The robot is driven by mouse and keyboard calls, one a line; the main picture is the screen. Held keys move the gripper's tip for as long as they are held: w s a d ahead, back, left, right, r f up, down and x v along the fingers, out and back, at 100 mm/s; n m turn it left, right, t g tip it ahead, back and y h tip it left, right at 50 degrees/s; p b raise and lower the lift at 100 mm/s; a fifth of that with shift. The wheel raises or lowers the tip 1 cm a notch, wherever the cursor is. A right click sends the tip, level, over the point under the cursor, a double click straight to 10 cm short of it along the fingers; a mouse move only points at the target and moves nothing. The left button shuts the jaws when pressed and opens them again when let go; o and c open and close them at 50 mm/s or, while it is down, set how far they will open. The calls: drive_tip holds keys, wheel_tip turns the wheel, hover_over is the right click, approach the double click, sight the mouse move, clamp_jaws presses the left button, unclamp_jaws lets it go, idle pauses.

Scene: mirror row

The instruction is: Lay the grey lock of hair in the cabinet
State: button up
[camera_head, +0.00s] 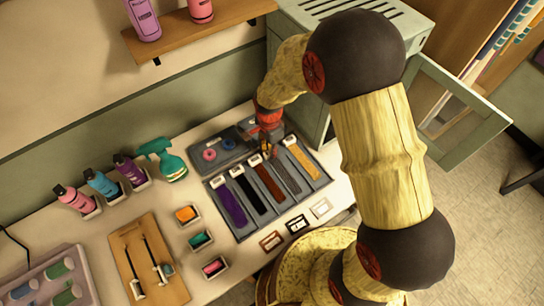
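The grey lock of hair (285,176) lies in the dark tray (245,234), between the red-brown lock (270,183) and the blonde lock (304,161). A purple lock (233,207) and a black lock (250,192) lie to their left. My gripper (267,150) is near the upper ends of the red-brown and grey locks. Its fingers are small and dark here; I cannot tell their opening or whether they touch anything. The pale green cabinet (310,105) stands behind on the right, its framed door (487,138) swung open. My arm hides much of the cabinet's front and its inside.
Colour pots (201,240) stand left of the tray and small framed swatches (297,223) in front. A shelf (195,30) hangs above.

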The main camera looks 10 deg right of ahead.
clamp_jaws()
drive_tip(key=shift+r, duration=0.1)
drive_tip(key=shift+r, duration=0.45)
wheel_tip(320, 180, up, 2)
drive_tip(key=shift+r+p, duration=0.15)
drive_tip(key=shift+p, duration=0.2)
drive_tip(key=s+d+r+p, duration=0.2)
drive_tip(key=s+d+r, duration=0.4)
drive_tip(key=s+r, duration=0.5)
wheel_tip(320, 180, down, 6)
drive_tip(key=s+b, duration=0.1)
drive_tip(key=b, duration=0.4)
drive_tip(key=shift+s+f, duration=0.25)
drive_tip(key=shift+s, duration=0.1)
